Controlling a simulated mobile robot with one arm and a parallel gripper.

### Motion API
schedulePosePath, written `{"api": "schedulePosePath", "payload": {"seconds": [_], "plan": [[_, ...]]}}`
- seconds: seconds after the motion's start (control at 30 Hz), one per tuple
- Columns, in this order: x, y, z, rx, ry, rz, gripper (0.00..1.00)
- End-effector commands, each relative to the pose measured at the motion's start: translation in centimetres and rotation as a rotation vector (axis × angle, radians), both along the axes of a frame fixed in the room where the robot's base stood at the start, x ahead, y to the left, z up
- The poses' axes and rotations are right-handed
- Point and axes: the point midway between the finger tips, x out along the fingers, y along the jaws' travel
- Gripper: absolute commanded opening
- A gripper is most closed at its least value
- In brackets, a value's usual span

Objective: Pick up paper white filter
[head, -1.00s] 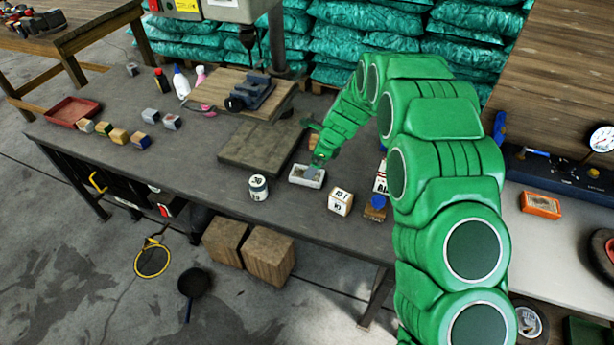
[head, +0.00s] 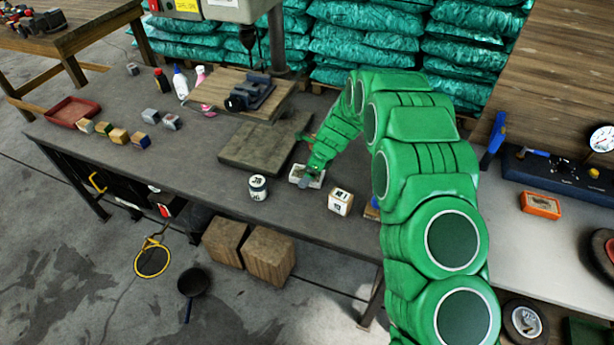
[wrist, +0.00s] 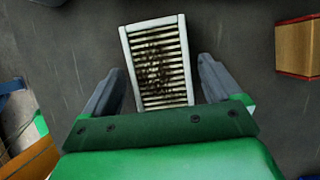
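The white paper filter (wrist: 158,60) lies on the grey workbench. In the wrist view it has a white frame and pleats with a dark smudge in the middle. My gripper (wrist: 156,75) is open, with one finger to each side of the filter's near part and gaps visible on both sides. The near end of the filter is hidden behind the gripper's palm. In the head view the filter (head: 297,172) shows as a small white box shape, partly covered by my gripper (head: 305,182).
A white can (head: 258,187) stands left of the filter and a white box (head: 340,201) to its right. A flat grey slab (head: 255,150) lies behind. The bench's front edge is close.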

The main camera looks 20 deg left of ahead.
Motion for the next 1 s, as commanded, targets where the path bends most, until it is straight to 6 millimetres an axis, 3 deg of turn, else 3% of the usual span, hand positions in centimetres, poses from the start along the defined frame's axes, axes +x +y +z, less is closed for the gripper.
{"api": "schedulePosePath", "payload": {"seconds": [0.03,0.33,0.67,0.9,1.0], "plan": [[0.0,0.0,0.0,0.000,0.000,0.000,0.83],[0.0,0.0,0.0,0.000,-0.001,0.000,0.38],[0.1,0.0,0.4,0.001,-0.001,0.001,0.38],[0.2,0.0,3.5,0.001,-0.006,0.000,0.38],[-0.6,-0.4,4.3,0.001,-0.004,-0.001,0.38]]}}
